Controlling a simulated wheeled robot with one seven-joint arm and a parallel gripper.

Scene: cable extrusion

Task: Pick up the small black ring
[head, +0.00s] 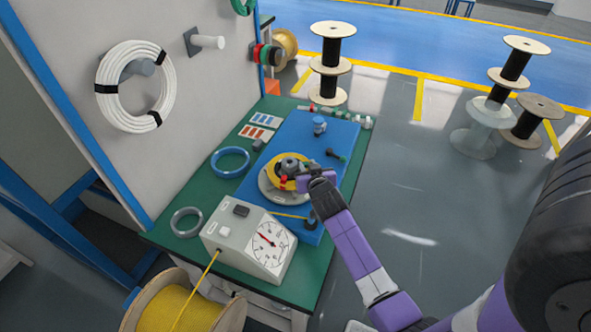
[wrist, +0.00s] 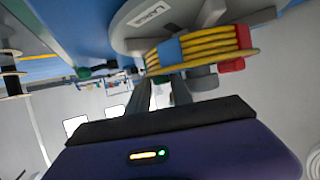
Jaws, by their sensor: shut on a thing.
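My gripper (head: 303,184) is at the right side of a coil of yellow cable (head: 279,178), which sits on a round grey disc on a blue plate. In the wrist view its fingers (wrist: 160,92) reach the underside of the yellow coil (wrist: 205,48), which carries a blue band and a red clip. The fingers appear shut on the coil; the tips are partly hidden. I cannot pick out a small black ring for certain. A small black part (head: 335,154) lies on the blue plate, and another (head: 312,216) stands at its near end.
A gauge box (head: 248,240) stands at the near end of the green bench (head: 225,195), with a yellow cable spool (head: 180,307) below. Blue (head: 230,162) and grey (head: 187,222) cable coils lie at left. A panel with a white coil (head: 136,86) rises behind.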

